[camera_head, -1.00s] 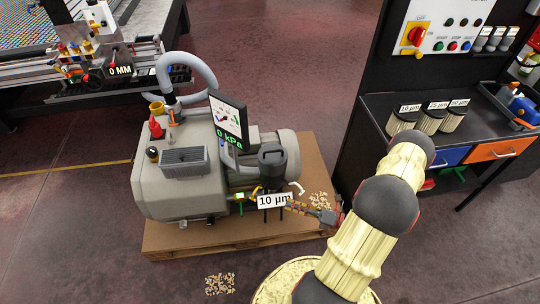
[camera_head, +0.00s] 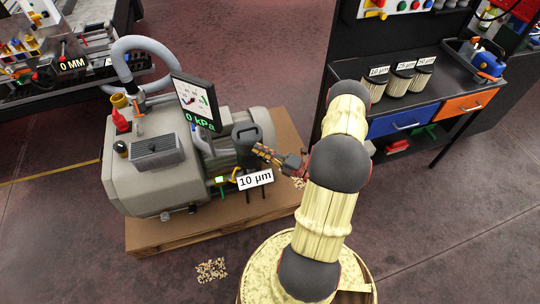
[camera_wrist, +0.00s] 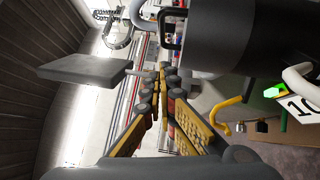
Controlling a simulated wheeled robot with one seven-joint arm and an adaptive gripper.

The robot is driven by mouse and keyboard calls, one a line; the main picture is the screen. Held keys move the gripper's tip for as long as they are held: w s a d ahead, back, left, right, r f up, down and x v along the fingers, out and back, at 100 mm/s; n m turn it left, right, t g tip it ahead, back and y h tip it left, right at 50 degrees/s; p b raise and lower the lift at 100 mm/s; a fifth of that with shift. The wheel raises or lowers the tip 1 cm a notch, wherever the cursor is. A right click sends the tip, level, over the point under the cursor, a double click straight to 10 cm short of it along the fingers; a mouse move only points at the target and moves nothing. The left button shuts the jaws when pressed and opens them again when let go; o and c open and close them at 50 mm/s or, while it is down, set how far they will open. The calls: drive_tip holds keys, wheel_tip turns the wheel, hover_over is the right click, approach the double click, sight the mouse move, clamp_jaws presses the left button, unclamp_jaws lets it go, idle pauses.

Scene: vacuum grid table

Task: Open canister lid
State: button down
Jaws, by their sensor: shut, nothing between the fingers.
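The dark grey canister (camera_head: 247,150) stands upright at the right side of the vacuum pump. Its lid (camera_head: 245,131), with a handle on top, appears seated on it. In the wrist view the canister (camera_wrist: 225,40) lies sideways at the upper right, and its black handle (camera_wrist: 172,14) shows beside it. A yellow clamp-like handle (camera_wrist: 230,114) sticks out near it. My gripper (camera_head: 258,149) is shut and empty, close to the canister's upper right side. In the wrist view my gripper (camera_wrist: 160,80) points past the canister. I cannot tell whether it touches.
The grey pump (camera_head: 160,185) stands on a pallet (camera_head: 175,240) with a gauge display (camera_head: 196,102) above it. A "10 µm" label (camera_head: 255,180) is below the canister. Labelled filter jars (camera_head: 398,82) stand on the right workbench. Floor in front is clear except scattered pellets (camera_head: 211,270).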

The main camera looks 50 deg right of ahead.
sight(253, 142)
drive_tip(key=w, duration=0.1)
drive_tip(key=w+b, duration=0.1)
drive_tip(key=w, duration=0.1)
drive_tip(key=w+d+b, duration=0.1)
drive_tip(key=shift+w+r, duration=0.35)
drive_tip(key=shift+w+d+r, duration=0.15)
drive_tip(key=shift+w+d, duration=0.1)
drive_tip(key=shift+w, duration=0.15)
drive_tip(key=shift+r, duration=0.2)
drive_tip(key=shift+w+d+r+m+p, duration=0.15)
drive_tip(key=shift+w+r+m+p, duration=0.15)
drive_tip(key=shift+p, duration=0.6)
